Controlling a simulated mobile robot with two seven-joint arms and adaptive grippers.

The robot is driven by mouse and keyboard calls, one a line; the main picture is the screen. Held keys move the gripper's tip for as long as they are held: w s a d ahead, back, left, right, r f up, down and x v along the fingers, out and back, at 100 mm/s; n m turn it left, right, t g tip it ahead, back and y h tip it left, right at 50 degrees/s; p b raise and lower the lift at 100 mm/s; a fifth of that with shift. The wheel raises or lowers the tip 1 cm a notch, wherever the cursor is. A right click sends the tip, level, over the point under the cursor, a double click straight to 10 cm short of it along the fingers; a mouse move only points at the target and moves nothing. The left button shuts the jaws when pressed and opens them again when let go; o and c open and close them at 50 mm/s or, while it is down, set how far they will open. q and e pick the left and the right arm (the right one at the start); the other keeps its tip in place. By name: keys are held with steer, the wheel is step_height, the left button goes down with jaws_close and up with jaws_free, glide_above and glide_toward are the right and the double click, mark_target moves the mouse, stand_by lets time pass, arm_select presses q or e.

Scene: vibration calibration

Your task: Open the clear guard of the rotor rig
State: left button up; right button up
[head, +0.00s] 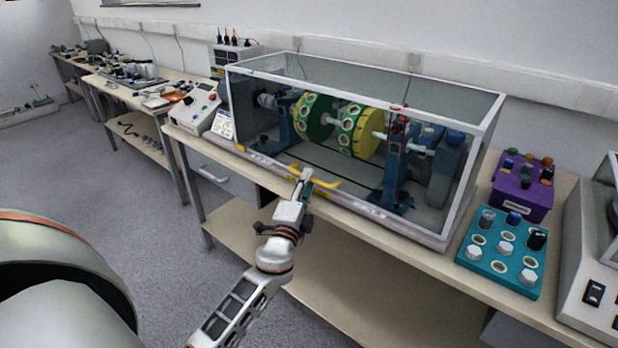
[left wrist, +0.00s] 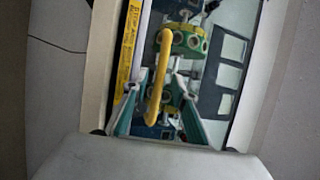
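The clear guard (head: 400,88) is a glass box with a pale frame, and it sits down over the rotor rig on the bench. Inside are a green disc (head: 314,116) and a yellow-green disc (head: 362,131) on a shaft. A yellow handle (head: 327,183) is on the guard's lower front edge. My left gripper (head: 304,176) is at this handle. In the left wrist view the yellow handle (left wrist: 158,80) lies between the two spread fingers of my left gripper (left wrist: 160,105); a gap shows on the right side, and contact is unclear. My right gripper is not in view.
A purple box with knobs (head: 523,184) and a teal tray of weights (head: 503,252) stand right of the guard. A control box with a red button (head: 196,108) stands to its left. A wall lies behind the bench. The floor (head: 150,220) in front is clear.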

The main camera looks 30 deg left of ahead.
arm_select(q)
steer(key=shift+x, duration=0.9)
steer(key=shift+w, duration=0.2)
